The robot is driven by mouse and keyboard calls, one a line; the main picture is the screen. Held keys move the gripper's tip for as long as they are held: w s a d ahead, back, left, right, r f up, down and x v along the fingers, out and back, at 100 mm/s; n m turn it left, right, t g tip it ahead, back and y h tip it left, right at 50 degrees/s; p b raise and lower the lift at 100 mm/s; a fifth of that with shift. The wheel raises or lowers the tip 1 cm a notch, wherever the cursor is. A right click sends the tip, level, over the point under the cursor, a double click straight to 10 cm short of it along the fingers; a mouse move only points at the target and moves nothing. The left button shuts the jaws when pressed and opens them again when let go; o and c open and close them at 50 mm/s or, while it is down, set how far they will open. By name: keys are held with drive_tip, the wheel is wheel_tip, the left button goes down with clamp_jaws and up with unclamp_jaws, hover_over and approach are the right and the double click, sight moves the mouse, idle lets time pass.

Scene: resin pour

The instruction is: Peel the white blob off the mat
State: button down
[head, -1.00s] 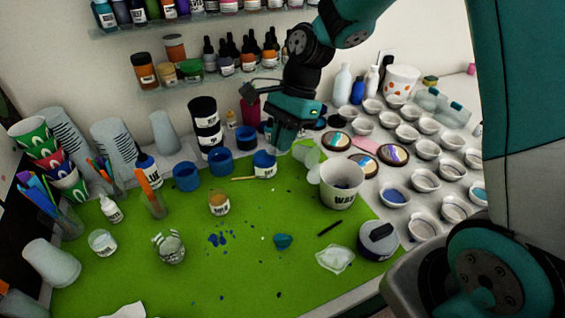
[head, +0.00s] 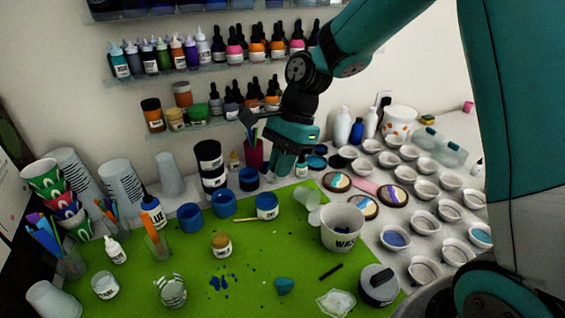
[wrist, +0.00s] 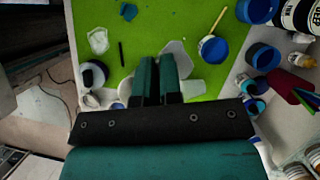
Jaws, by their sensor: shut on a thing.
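My gripper (head: 284,172) is up behind the blue cups, near the mat's back edge in the head view, fingers pointing down. In the wrist view its fingers (wrist: 157,65) are close together. A pale, smooth-edged flat piece (wrist: 180,55) shows right beside them and looks pinched there; the fingers cover part of it. It does not show clearly in the head view. A separate white, crumpled-looking patch (head: 337,302) lies flat on the green mat (head: 190,262), well away from the fingers; it also shows in the wrist view (wrist: 98,40).
A white waste cup (head: 342,230) stands on the mat's right part, with translucent cups (head: 310,208) beside it. A grey-lidded tub (head: 379,286) and dark stick (head: 331,271) are near the patch. Small bowls (head: 424,189) crowd the right. Blue cups (head: 224,203) stand at the back.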

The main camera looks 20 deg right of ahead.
drive_tip(key=shift+w+a+r+p, duration=0.1)
drive_tip(key=shift+w+r+p, duration=0.15)
drive_tip(key=shift+r+p, duration=0.5)
drive_tip(key=shift+w+a+r+p, duration=0.1)
drive_tip(key=shift+w+r+p, duration=0.15)
drive_tip(key=shift+r+p, duration=0.5)
drive_tip(key=shift+f, duration=0.2)
drive_tip(key=shift+r, duration=0.1)
wheel_tip(320, 180, up, 4)
drive_tip(key=p, duration=0.5)
